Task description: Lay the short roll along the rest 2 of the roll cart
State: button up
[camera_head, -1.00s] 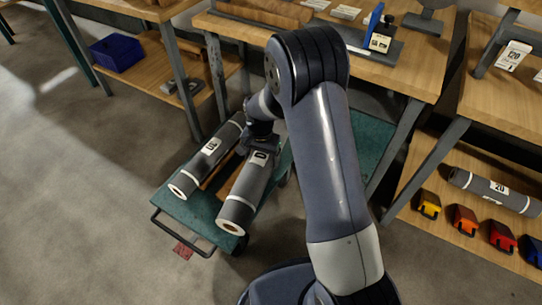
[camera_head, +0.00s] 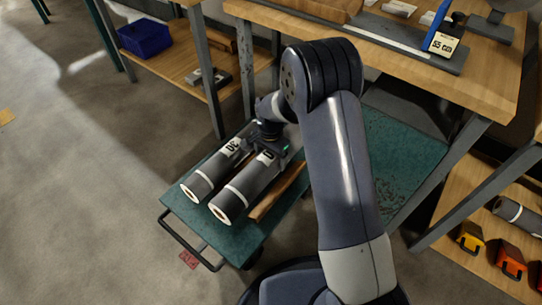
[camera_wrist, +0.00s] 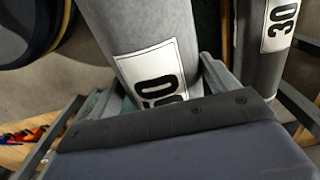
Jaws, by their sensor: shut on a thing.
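My gripper (camera_head: 272,138) is shut on a grey roll (camera_head: 238,190) with white end bands and a white label. In the wrist view this held roll (camera_wrist: 145,25) lies between the jaws, its label reading 50 or 60, partly hidden. It is over the teal roll cart (camera_head: 232,244), beside and roughly parallel to another grey roll (camera_head: 205,178) on its left. That roll's label reads 30 in the wrist view (camera_wrist: 262,75). A wooden strip (camera_head: 280,192) on the deck shows bare right of the held roll. I cannot tell whether the held roll touches its support.
A workbench (camera_head: 400,55) with a blue-ended gauge (camera_head: 437,27) stands behind the cart. The floor left of the cart is clear.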

jog(key=shift+f+b, duration=3)
jog(key=shift+f, duration=1.65)
jog(key=o, duration=1.3)
notch_tip(320, 180, up, 11)
jog(key=p, duration=0.4)
jog(key=shift+f, duration=0.1)
notch_tip(320, 180, down, 11)
jog(key=b, duration=0.3)
jog(key=shift+r+b, duration=0.2)
jog(key=shift+b, duration=0.15)
jog(key=shift+r+p, duration=0.95)
jog(key=shift+r, duration=0.6)
jog(key=shift+f, duration=0.1)
